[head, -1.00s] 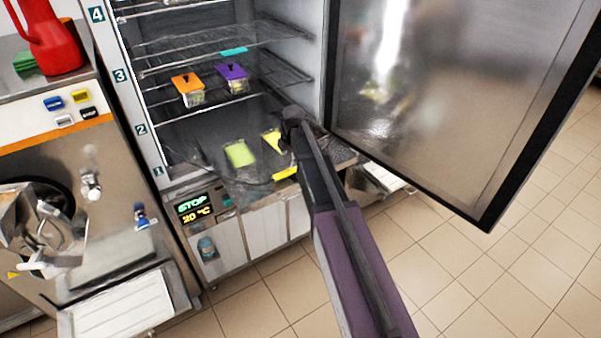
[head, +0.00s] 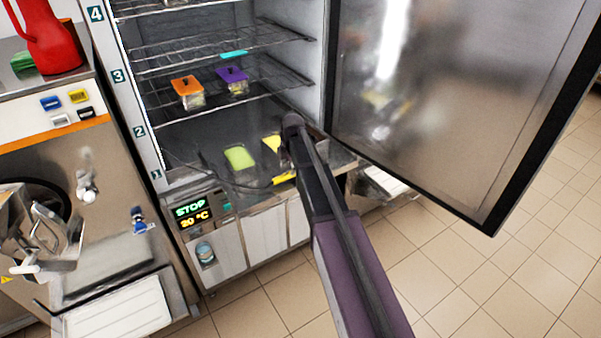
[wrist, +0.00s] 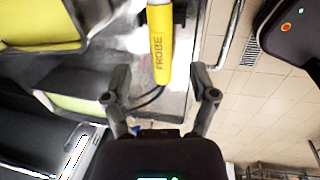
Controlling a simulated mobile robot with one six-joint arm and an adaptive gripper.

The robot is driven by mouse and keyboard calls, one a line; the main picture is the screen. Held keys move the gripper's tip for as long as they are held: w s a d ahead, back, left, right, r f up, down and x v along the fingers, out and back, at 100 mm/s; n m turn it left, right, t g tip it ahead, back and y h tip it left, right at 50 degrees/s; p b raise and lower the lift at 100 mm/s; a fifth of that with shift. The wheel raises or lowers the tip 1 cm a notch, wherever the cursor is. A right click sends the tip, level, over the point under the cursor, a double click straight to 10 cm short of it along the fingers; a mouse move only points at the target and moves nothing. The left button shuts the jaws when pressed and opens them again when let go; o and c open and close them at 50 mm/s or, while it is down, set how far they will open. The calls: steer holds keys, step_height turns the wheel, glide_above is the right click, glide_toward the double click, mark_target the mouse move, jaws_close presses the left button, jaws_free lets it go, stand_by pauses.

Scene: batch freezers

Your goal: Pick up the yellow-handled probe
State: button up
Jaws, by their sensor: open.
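The yellow-handled probe (wrist: 159,45), marked PROBE, lies just ahead of my gripper (wrist: 162,84) in the wrist view. My gripper is open, its two fingers apart on either side of the line of the handle. The handle is at or beyond the fingertips, and I see no contact. Its upper end is cut off by the picture edge. A dark cable curves near its lower end. In the head view the yellow handle (head: 285,178) shows at the front edge of the freezer's bottom, beside my arm, which hides my fingers.
A yellow-lidded tub (head: 271,144) and a green-lidded tub (head: 239,157) sit on the freezer floor left of my arm. Orange-lidded (head: 187,86) and purple-lidded (head: 232,75) tubs stand on a rack above. The open freezer door (head: 440,110) is close on the right.

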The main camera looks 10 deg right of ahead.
mark_target(287, 175)
steer(key=shift+w+a+f+b, duration=0.15)
steer(key=shift+f+b, duration=1)
steer(key=shift+f, duration=0.1)
steer(key=shift+w+a+f+b, duration=0.1)
steer(key=shift+w+f+b, duration=0.05)
steer(key=shift+f+b, duration=1)
jaws_close()
